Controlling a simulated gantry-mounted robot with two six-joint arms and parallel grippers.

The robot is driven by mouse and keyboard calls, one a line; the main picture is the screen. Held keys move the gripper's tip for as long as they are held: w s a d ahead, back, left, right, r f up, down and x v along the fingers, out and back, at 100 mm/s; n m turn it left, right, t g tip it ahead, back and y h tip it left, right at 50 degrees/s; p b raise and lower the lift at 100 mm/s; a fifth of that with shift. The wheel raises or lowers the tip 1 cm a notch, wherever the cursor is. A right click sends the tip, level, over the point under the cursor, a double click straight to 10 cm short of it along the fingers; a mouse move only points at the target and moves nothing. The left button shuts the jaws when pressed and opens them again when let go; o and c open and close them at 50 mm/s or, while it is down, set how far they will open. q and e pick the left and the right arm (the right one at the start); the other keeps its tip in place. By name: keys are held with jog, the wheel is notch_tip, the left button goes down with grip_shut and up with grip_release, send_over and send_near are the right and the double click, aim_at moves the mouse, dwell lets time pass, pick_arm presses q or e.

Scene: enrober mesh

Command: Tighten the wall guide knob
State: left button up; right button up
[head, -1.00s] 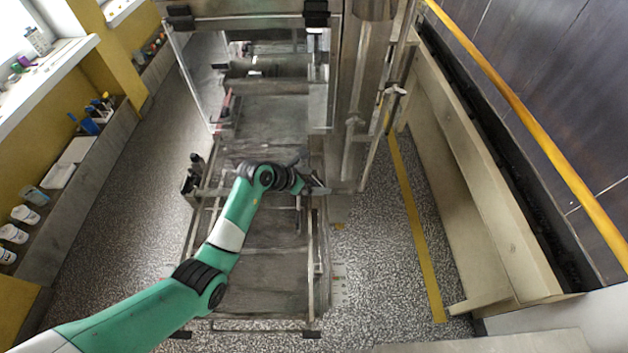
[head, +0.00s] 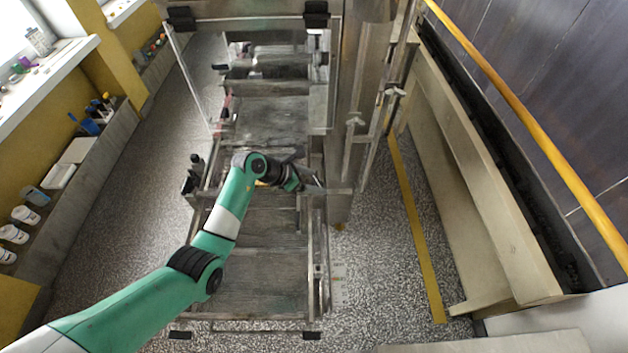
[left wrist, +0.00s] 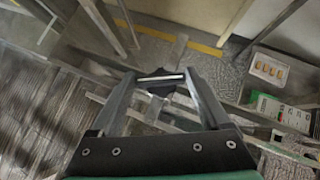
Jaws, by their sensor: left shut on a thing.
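My left gripper (head: 312,184) reaches in from the left and meets the right side rail of the metal conveyor frame (head: 313,255). In the left wrist view, the fingers (left wrist: 160,78) close in from both sides on a small dark part with a light metal bar, which I take to be the wall guide knob (left wrist: 160,79). The fingers cover its sides, so its full shape and its seat on the rail are hidden. In the head view the knob is too small and covered to make out. My right gripper does not show.
A tall steel column (head: 352,100) stands just right of the gripper. In the left wrist view, a pale tray with orange pieces (left wrist: 270,68) and a green-and-white box (left wrist: 280,110) lie at the right. Speckled floor (head: 385,260) is open right of the frame.

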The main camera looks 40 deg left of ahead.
pick_arm(q)
jog(key=shift+a+f+m+g+h+b, duration=0.15)
jog(key=shift+m+g+h+b, duration=0.15)
jog(key=shift+m+h+b, duration=0.45)
jog(key=m+g+h+b, duration=0.1)
jog(key=m+b, duration=0.1)
jog(key=b, duration=0.2)
jog(key=shift+w+f+m, duration=0.1)
jog(key=shift+f+m, duration=0.05)
jog(key=shift+m, duration=0.2)
jog(key=shift+a+r+m+g+h+b, duration=0.1)
jog(key=shift+r+m+g+h+b, duration=0.2)
jog(key=shift+m+h+b, duration=0.45)
jog(key=o, duration=1.2)
jog(key=p+v, duration=0.2)
jog(key=v, duration=0.9)
jog(key=shift+r, duration=0.35)
